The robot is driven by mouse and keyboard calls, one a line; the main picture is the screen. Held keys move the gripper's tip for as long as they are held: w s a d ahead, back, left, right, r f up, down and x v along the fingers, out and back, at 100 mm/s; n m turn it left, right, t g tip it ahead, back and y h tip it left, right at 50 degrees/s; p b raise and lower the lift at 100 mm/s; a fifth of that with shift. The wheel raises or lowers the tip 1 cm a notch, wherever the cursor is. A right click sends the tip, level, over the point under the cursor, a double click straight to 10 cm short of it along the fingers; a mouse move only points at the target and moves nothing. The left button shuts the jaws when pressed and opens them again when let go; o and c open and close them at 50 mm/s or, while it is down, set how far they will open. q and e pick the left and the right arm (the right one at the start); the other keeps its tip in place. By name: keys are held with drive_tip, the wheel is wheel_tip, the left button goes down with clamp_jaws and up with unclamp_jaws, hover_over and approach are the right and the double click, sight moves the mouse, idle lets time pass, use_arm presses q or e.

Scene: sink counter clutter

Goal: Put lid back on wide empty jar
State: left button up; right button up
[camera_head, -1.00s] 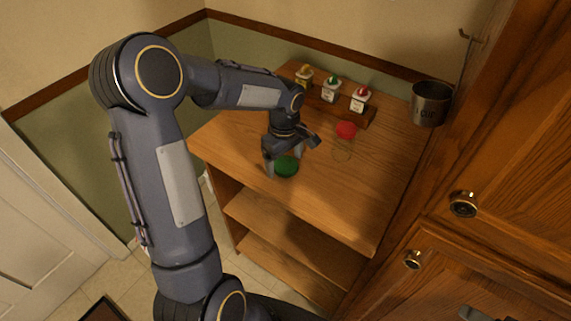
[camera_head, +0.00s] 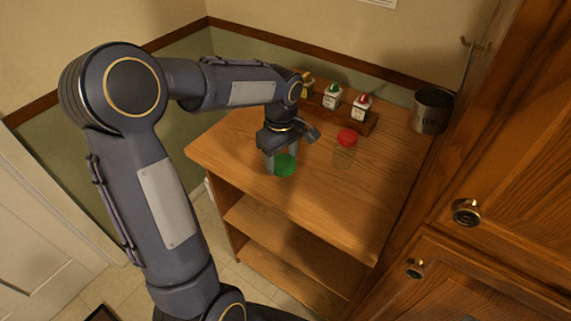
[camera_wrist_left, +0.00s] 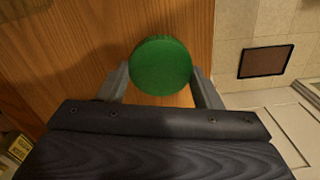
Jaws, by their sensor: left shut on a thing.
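A green round lid (camera_head: 285,166) is at the left front part of the wooden counter. My left gripper (camera_head: 277,162) points down and is shut on it. In the left wrist view the green lid (camera_wrist_left: 161,66) sits between my two fingertips (camera_wrist_left: 160,80), seen from above. I cannot tell whether it touches the counter. No open wide jar can be made out. My right gripper is not in view.
Small white containers (camera_head: 332,98) with coloured tops stand on a wooden riser (camera_head: 369,123) at the back. A metal bucket (camera_head: 431,111) hangs or stands at the back right. Wooden cabinet doors (camera_head: 500,170) rise at the right. The counter's front right (camera_head: 350,205) is clear.

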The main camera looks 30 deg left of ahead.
use_arm(q)
drive_tip(key=s+a+r+b, duration=0.1)
drive_tip(key=s+r+b, duration=0.1)
drive_tip(key=s+r, duration=0.6)
drive_tip(key=s, duration=0.4)
drive_tip(key=shift+s+a, duration=0.25)
drive_tip(key=shift+a, duration=0.1)
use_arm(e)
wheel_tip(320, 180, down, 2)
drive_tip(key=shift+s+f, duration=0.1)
use_arm(q)
drive_tip(key=shift+s, duration=0.1)
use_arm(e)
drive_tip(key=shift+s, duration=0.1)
